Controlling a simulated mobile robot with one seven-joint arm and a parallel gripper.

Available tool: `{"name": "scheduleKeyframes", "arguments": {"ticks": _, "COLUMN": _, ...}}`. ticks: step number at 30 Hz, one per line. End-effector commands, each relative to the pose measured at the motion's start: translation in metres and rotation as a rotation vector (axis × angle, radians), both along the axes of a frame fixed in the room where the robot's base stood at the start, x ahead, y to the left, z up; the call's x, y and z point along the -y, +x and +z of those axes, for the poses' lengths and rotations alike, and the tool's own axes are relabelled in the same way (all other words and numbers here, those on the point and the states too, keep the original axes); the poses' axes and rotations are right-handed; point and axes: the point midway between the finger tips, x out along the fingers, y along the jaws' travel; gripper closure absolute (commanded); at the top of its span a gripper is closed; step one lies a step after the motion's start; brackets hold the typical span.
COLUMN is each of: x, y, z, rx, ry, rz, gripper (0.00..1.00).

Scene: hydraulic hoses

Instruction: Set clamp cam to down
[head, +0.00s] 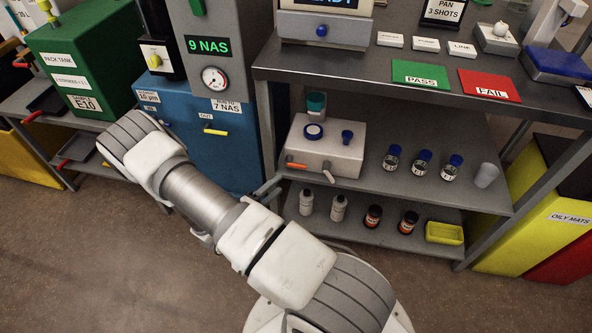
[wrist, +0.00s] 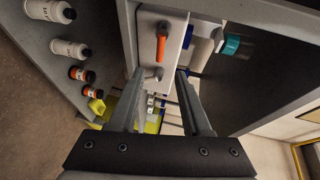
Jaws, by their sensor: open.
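A pale box-shaped fixture (head: 340,158) stands on the middle shelf. Its front carries an orange-handled lever (head: 296,165) and, to the right of it, a small grey lever (head: 327,172). No label shows which one is the clamp cam. In the head view the orange handle lies nearly level and the grey lever slants down. In the wrist view the orange lever (wrist: 160,46) and grey lever (wrist: 154,73) show on the fixture face (wrist: 147,45). My gripper (wrist: 160,78) is open, its fingers on either side of the grey lever in the picture; contact cannot be told.
White bottles (head: 306,202) and a yellow tray (head: 444,232) are on the lower shelf. A blue cabinet (head: 185,120) stands left.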

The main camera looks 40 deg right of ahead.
Motion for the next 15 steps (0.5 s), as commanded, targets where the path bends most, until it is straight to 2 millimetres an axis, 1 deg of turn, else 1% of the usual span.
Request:
{"name": "scheduleKeyframes", "arguments": {"ticks": 1, "x": 0.012, "y": 0.003, "z": -0.005, "rx": 0.002, "ry": -0.001, "rz": -0.004, "gripper": 0.52}}
{"name": "scheduleKeyframes", "arguments": {"ticks": 9, "x": 0.066, "y": 0.02, "z": -0.015, "rx": 0.003, "ry": 0.001, "rz": -0.005, "gripper": 0.52}}
{"name": "scheduleKeyframes", "arguments": {"ticks": 12, "x": 0.083, "y": 0.025, "z": -0.018, "rx": 0.004, "ry": 0.001, "rz": -0.005, "gripper": 0.52}}
{"name": "scheduleKeyframes", "arguments": {"ticks": 15, "x": 0.094, "y": 0.029, "z": -0.02, "rx": 0.003, "ry": 0.002, "rz": -0.004, "gripper": 0.52}}
